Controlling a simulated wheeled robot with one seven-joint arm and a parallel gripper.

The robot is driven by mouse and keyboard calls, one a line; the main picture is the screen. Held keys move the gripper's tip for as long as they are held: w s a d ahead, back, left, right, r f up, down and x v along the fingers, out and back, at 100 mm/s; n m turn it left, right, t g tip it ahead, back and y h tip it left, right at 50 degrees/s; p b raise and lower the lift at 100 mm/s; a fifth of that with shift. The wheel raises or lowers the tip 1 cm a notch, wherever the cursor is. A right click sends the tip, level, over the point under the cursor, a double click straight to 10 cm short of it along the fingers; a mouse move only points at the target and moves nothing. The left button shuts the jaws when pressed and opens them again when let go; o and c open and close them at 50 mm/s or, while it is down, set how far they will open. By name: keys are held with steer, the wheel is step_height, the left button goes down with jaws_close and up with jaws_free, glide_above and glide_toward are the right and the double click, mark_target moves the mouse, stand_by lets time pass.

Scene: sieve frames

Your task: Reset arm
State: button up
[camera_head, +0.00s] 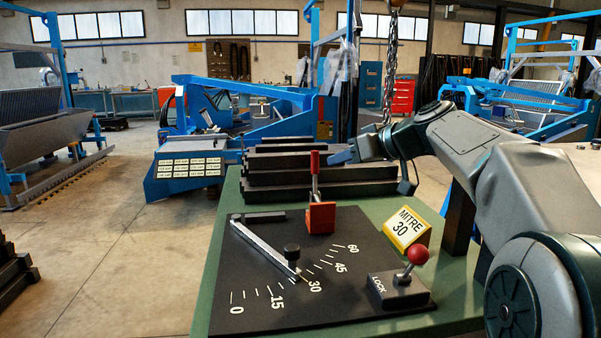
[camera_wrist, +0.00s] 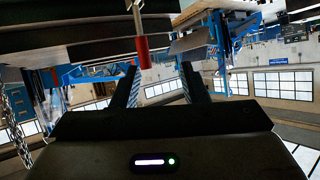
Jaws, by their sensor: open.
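My arm reaches in from the right in the head view. My gripper (camera_head: 347,154) is just right of the upright lever's red handle (camera_head: 315,162), with a small gap between them in that view. The lever stands on an orange-red block (camera_head: 321,217) at the back of the black mitre panel (camera_head: 262,247). In the wrist view, my gripper (camera_wrist: 160,72) has its two dark fingers apart, with nothing held between them. The red handle (camera_wrist: 142,51) appears there upside down, above and between the fingers; its depth is unclear.
A silver pointer arm (camera_head: 264,247) with a black knob lies near the 30 mark. A red-ball LOCK lever (camera_head: 416,256) and a yellow "MITRE 30" sign (camera_head: 407,229) are at the right of the green bench (camera_head: 226,205). Dark bars (camera_head: 280,178) and a hanging chain (camera_head: 390,65) are close behind.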

steer(key=s+r+m+g+h+p, duration=0.1)
steer(key=s+m+g+h+p, duration=0.2)
steer(key=s+p, duration=1.2)
steer(key=s+d+r+m+g+h+p, duration=0.1)
steer(key=s+r+m+g+h+p, duration=0.1)
steer(key=s+p, duration=1.4)
steer(key=m+g+h, duration=0.1)
steer(key=g+h, duration=0.1)
steer(key=h, duration=0.1)
steer(key=shift+s+m, duration=0.15)
steer(key=shift+m, duration=0.15)
steer(key=shift+d, duration=0.1)
